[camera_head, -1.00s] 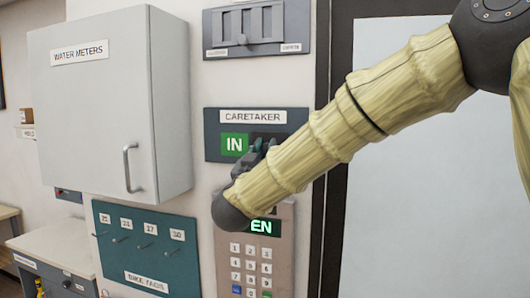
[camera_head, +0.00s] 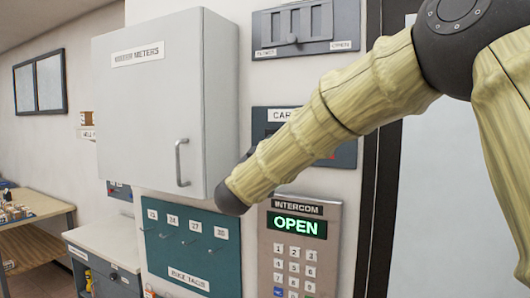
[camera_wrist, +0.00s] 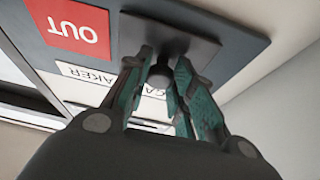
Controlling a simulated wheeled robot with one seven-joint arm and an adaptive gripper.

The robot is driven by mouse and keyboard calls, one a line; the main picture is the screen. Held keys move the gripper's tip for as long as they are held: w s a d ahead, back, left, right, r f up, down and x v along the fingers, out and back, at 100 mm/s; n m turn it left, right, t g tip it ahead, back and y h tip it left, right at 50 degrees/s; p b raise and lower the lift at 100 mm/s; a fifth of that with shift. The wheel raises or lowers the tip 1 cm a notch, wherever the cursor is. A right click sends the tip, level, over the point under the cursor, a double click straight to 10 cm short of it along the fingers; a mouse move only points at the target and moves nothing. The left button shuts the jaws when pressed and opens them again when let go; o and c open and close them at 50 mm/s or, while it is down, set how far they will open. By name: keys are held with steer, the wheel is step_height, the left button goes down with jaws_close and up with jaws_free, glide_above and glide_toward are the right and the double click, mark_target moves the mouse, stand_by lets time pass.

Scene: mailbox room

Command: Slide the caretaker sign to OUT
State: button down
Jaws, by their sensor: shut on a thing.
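The caretaker sign (camera_head: 345,152) is a dark blue-grey wall panel, mostly hidden behind my arm in the head view. In the wrist view it appears upside down, with a red OUT field (camera_wrist: 80,27) uncovered. A dark grey slider plate (camera_wrist: 175,37) lies beside the OUT field and carries a dark knob (camera_wrist: 159,76). No green IN field shows. My gripper (camera_wrist: 164,62) has its fingers on either side of the knob, shut on it. My gripper is hidden behind my arm in the head view.
A grey meter cabinet (camera_head: 165,100) sticks out left of the sign. A dark door frame (camera_head: 382,200) stands to the right.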

steer(key=shift+a, duration=0.1)
steer(key=c, duration=1.5)
jaws_free()
steer(key=o, duration=0.3)
steer(key=shift+w+a, duration=0.1)
steer(key=shift+a, duration=0.1)
steer(key=shift+d, duration=0.15)
steer(key=v, duration=1.2)
steer(key=shift+f, duration=0.1)
